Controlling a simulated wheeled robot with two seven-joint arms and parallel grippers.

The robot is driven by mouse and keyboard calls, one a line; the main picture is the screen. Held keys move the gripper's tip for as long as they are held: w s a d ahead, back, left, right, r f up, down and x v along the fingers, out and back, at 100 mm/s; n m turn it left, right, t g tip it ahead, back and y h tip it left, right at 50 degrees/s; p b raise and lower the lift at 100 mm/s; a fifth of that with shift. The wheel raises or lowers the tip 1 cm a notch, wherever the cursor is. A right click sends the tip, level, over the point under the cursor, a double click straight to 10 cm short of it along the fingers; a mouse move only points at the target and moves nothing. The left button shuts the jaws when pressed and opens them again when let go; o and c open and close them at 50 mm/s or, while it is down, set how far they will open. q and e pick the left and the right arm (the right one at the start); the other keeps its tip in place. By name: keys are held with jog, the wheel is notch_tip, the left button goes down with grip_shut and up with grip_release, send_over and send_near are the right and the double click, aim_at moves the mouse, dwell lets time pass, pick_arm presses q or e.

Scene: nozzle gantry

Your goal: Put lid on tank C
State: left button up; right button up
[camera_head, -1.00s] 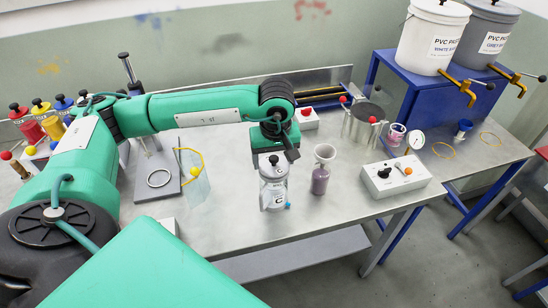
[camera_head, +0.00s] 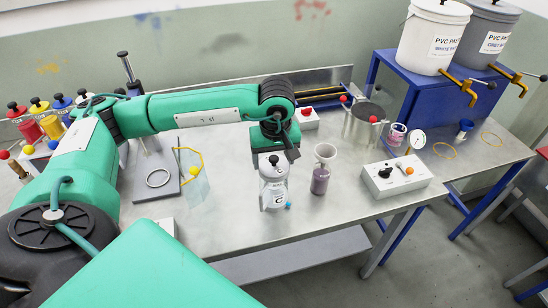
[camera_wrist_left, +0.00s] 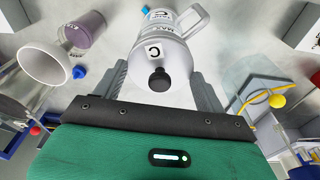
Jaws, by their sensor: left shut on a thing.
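Tank C (camera_head: 274,196) is a pale grey-white bottle-like tank with a side handle, a "MAX" mark and a C label; it stands upright near the bench's front edge. Its lid (camera_head: 272,173) is pale, with a black knob on top, and sits over the tank's mouth; whether it is fully seated I cannot tell. My left gripper (camera_head: 273,178) points down from above, shut on the lid. My right gripper is out of view.
A blue piece (camera_head: 288,205) is by the tank's base.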

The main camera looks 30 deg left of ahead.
pick_arm(q)
jog(key=shift+b, duration=0.45)
dwell(0.5)
jog(key=o, duration=1.1)
jog(key=shift+r+p, duration=0.65)
jog(key=shift+r, duration=0.85)
jog(key=shift+r+p, duration=0.7)
jog(key=shift+r, duration=1.3)
